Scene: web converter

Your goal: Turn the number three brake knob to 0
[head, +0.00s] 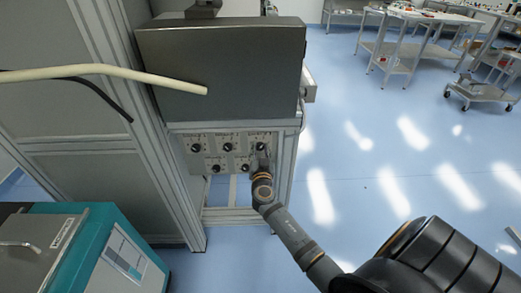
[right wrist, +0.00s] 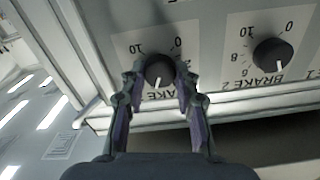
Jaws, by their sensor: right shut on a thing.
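The control panel (head: 206,159) carries several black knobs in two rows. In the head view my right gripper (head: 261,158) reaches the knob at the right end of the top row, the brake knob (head: 261,146). In the right wrist view the two fingers of my right gripper (right wrist: 162,82) are closed around this knob (right wrist: 159,68). Its white mark points down in that picture; a 10 shows at its upper left, and its label is partly hidden by the fingers. Beside it is the brake 2 knob (right wrist: 272,54), its mark pointing down and slightly right. My left gripper is not in view.
A grey metal box (head: 220,68) overhangs the panel from above. A cream cable (head: 100,70) and a black one cross at left. A teal machine (head: 105,255) stands at lower left.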

